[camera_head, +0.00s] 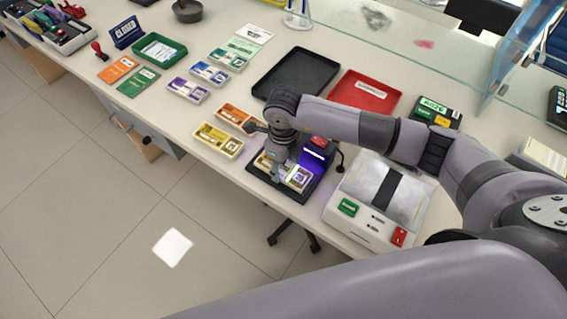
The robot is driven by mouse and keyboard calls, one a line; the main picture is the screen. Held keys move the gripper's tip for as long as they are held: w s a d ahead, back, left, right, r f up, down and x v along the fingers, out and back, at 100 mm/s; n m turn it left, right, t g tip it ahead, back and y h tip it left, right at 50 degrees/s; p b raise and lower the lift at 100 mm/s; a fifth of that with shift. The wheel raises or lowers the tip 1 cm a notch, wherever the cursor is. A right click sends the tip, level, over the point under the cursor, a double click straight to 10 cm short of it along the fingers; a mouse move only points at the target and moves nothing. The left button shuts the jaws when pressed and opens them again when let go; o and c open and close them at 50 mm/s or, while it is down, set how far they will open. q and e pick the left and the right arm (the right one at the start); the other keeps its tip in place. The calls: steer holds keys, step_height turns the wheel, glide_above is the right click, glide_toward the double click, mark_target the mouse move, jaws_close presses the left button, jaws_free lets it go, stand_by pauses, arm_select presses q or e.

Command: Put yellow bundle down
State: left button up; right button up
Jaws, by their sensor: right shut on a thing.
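My right gripper (278,170) points down over a small black device with a violet-lit lamp head (318,151). It is shut on a pale yellowish bundle (299,179), whose ends show on both sides of the fingers. The bundle is at the device's black base (292,194), under the violet light. I cannot tell whether it touches the base. Another yellow bundle (218,140) lies on the counter to the left, apart from the gripper. My left gripper is not in view.
An orange bundle (240,116) lies close to the left of my right arm. Purple (187,90) and blue (209,73) bundles lie farther back. A black tray (296,72), a red tray (364,91) and a white machine (379,201) stand nearby. The counter's front edge is close.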

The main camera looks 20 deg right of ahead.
mark_target(284, 168)
steer(key=o, duration=1.2)
steer(key=shift+r+p, duration=0.2)
steer(key=shift+p, duration=0.1)
steer(key=shift+w+r, duration=0.1)
steer(key=shift+r, duration=0.25)
step_height(284, 168, up, 11)
steer(key=b, duration=0.2)
steer(key=shift+b, duration=0.3)
steer(key=shift+r, duration=0.2)
